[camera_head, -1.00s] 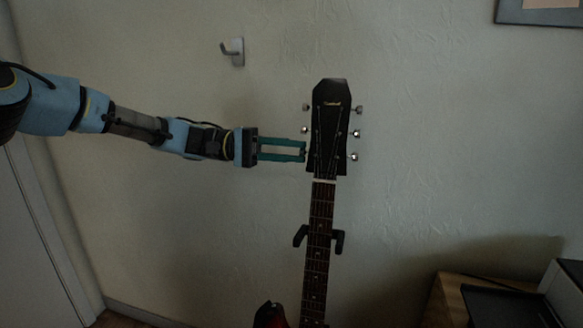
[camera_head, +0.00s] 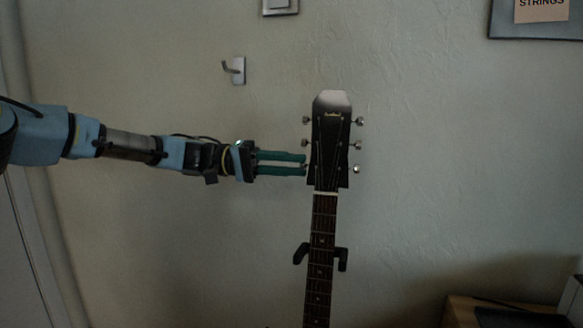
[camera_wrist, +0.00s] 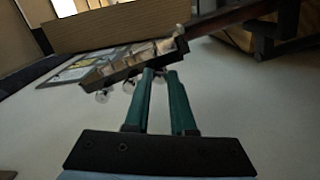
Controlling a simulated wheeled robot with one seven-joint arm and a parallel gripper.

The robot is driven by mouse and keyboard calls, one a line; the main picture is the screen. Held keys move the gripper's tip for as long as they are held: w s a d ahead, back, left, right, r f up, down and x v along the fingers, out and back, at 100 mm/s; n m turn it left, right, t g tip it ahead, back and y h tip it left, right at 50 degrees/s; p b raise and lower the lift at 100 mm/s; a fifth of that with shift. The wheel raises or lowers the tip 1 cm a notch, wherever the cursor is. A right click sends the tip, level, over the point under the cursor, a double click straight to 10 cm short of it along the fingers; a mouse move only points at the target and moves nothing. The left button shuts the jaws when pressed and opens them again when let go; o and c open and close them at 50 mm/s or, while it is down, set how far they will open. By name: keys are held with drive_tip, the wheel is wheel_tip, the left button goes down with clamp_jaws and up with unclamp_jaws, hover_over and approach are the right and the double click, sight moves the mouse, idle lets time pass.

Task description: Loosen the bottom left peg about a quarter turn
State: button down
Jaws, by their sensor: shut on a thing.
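The guitar's dark headstock (camera_head: 329,150) stands upright, with tuning pegs down both sides. On its left side the top peg (camera_head: 306,120) and middle peg (camera_head: 306,142) are in plain view. My gripper (camera_head: 304,164) reaches in level from the left, its green fingertips at the headstock's lower left edge, shut on the bottom left peg. The fingers hide most of that peg, so its turn angle cannot be told. In the wrist view the fingertips (camera_wrist: 159,72) meet the edge of the headstock (camera_wrist: 130,64), and the other two left pegs (camera_wrist: 115,92) show beside them.
A dark two-pronged holder (camera_head: 342,258) cradles the neck (camera_head: 319,240) below. A metal hook (camera_head: 236,70) is on the wall above my gripper. A framed board (camera_head: 510,22) hangs upper right. Wooden furniture (camera_head: 460,310) stands lower right.

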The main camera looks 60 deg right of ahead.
drive_tip(key=c, duration=0.8)
unclamp_jaws()
drive_tip(key=shift+o, duration=0.2)
drive_tip(key=shift+w, duration=0.1)
drive_tip(key=v, duration=1)
drive_tip(key=shift+w+a+b, duration=0.15)
drive_tip(key=shift+w+b, duration=0.15)
drive_tip(key=shift+b, duration=0.1)
